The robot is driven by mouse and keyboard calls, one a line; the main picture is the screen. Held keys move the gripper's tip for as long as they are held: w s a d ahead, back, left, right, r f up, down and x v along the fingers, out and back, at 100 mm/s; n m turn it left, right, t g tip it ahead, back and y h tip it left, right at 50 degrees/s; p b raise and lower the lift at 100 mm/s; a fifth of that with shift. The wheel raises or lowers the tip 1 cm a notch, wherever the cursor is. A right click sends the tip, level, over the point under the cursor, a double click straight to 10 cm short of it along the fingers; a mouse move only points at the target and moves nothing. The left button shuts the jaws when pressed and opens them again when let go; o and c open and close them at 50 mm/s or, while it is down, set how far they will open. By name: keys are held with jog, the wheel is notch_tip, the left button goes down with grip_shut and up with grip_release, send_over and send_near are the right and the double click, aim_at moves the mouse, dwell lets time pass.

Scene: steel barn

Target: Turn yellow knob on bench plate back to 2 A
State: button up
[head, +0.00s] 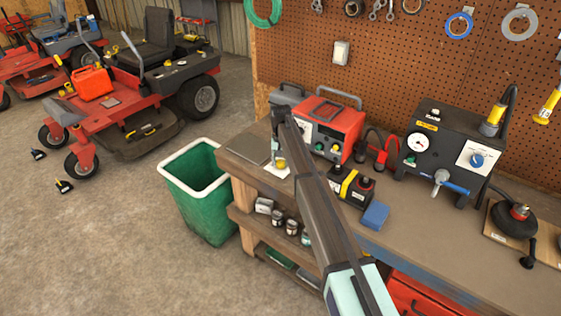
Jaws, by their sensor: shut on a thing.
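The yellow knob (281,163) sits on a small white plate (271,173) at the left front corner of the workbench. My gripper (280,157) points down from above and is shut on the knob. The fingers cover part of the knob. The plate's markings and the knob's pointer are too small to read, so I cannot tell which setting it stands at.
A red charger (328,128) with its own small knobs stands just right of my gripper. A yellow-black battery (353,186), blue block (375,215) and black gauge box (432,148) stand further right on the bench (420,246). A green bin (203,196) stands left.

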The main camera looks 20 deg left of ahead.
aim_at(280, 162)
jog(key=shift+f, duration=0.15)
jog(key=n+b, duration=0.2)
jog(key=n, duration=0.2)
jog(key=shift+n+b, duration=0.3)
jog(key=shift+b, duration=0.05)
jog(key=shift+s+n+b, duration=0.1)
jog(key=shift+n+b, duration=0.65)
jog(key=shift+n, duration=1.25)
jog(key=o, duration=1.1)
jog(key=shift+o, duration=0.2)
jog(key=shift+r, duration=0.2)
notch_tip(280, 162, up, 12)
